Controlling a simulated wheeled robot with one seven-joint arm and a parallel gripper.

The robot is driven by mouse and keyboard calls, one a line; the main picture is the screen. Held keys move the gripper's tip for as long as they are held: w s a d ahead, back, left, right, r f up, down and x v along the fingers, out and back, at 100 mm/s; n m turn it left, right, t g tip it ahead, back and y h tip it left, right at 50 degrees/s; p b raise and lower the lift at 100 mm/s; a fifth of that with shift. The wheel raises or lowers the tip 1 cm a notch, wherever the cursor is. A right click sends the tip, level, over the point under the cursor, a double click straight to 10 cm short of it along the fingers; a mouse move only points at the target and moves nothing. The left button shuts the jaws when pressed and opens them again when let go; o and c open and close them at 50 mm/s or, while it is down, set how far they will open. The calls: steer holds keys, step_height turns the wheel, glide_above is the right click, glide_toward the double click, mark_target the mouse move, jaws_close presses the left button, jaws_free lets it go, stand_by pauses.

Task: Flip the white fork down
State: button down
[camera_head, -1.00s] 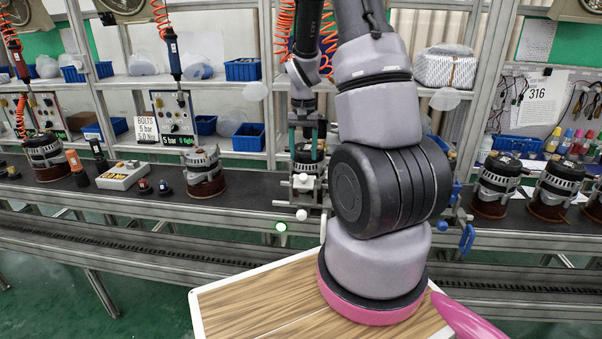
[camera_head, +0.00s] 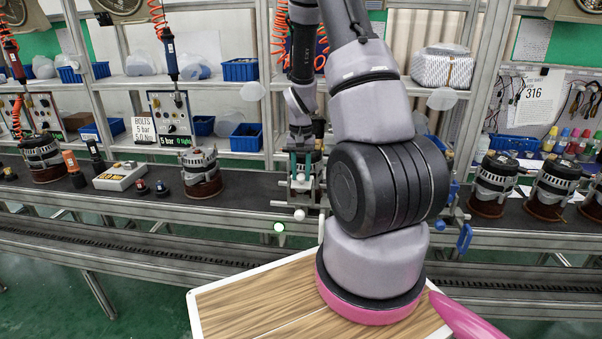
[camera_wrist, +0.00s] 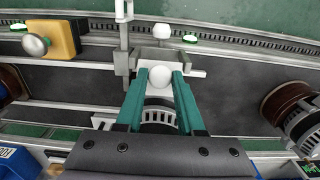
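The white fork is a small pale bracket with a round white knob (camera_wrist: 160,76), on a grey metal clamp fixture at the conveyor's near edge. In the head view the fork (camera_head: 300,180) is small and partly hidden by my fingers. My gripper (camera_head: 300,168) points down at it with its two teal fingers. In the wrist view the knob sits between the teal fingertips (camera_wrist: 160,80), which appear to touch its sides. An alternator behind the fixture is largely hidden by my gripper and arm.
Another white ball (camera_head: 299,215) and a lit green button (camera_head: 278,227) sit just below the fixture. An alternator (camera_head: 201,172) stands to the left on the dark conveyor (camera_head: 245,188). Several more stand to the right. A blue-handled clamp (camera_head: 464,238) is right of my arm.

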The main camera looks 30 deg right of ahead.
steer(key=shift+w+d+f+g+y, duration=0.1)
steer(key=shift+w+d+g+y, duration=0.2)
steer(key=shift+g, duration=0.2)
steer(key=shift+w+d+f+g+y, duration=0.2)
steer(key=shift+w+g+y, duration=0.15)
steer(key=shift+g+y, duration=0.35)
steer(key=shift+w+d+f+g+y, duration=0.15)
steer(key=shift+w+g+y, duration=0.2)
steer(key=shift+g, duration=0.55)
steer(key=shift+r, duration=0.15)
steer(key=c, duration=0.5)
jaws_free()
steer(key=shift+c, duration=0.2)
steer(key=v, duration=1)
steer(key=shift+w+d+r, duration=0.1)
steer(key=shift+d+r, duration=0.05)
steer(key=shift+r, duration=0.2)
